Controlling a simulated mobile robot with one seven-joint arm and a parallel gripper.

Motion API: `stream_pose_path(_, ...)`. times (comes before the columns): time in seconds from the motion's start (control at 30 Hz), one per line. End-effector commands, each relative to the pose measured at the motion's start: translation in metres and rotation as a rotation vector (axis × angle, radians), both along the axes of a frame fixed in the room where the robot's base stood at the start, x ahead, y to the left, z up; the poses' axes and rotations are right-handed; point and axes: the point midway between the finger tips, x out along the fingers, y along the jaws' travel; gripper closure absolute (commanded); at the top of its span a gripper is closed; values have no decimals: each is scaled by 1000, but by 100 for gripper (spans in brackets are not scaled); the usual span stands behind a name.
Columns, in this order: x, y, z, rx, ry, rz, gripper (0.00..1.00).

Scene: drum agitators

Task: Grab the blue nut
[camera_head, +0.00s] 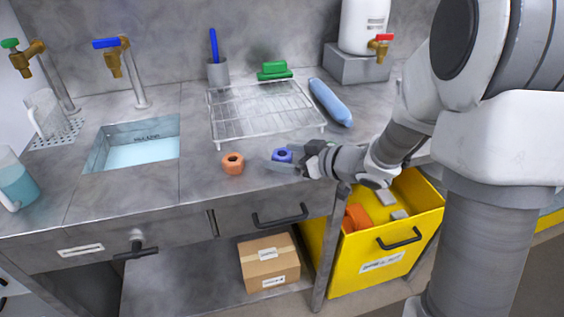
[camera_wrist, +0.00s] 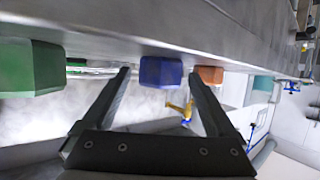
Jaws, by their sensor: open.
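The blue nut (camera_head: 282,155) sits on the grey steel counter near its front edge, right of the orange nut (camera_head: 233,163). My gripper (camera_head: 272,159) reaches in low from the right, its fingers open at the blue nut. In the wrist view, which is turned over, the blue nut (camera_wrist: 162,72) shows between the two fingertips of my gripper (camera_wrist: 160,75), with a gap visible on each side. I cannot tell how deep between the fingers it lies. The orange nut (camera_wrist: 208,75) shows beyond the right finger.
A wire rack (camera_head: 262,112) stands behind the nuts, with a blue roll (camera_head: 331,102) beside it. A sink (camera_head: 133,143) is at the left. Below the counter are a drawer handle (camera_head: 280,216), a cardboard box (camera_head: 269,262) and a yellow bin (camera_head: 375,245).

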Motion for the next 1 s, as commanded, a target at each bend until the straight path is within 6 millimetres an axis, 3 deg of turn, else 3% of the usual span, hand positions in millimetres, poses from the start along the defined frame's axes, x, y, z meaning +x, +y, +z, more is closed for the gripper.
stream_pose_path(0.33, 7, 7, -4, 0, 1, -1, 8)
stream_pose_path(0.83, 7, 7, -4, 0, 0, -1, 96)
stream_pose_path(0.87, 7, 7, -4, 0, 0, -1, 100)
stream_pose_path(1.0, 7, 7, -3, 1, -2, -1, 100)
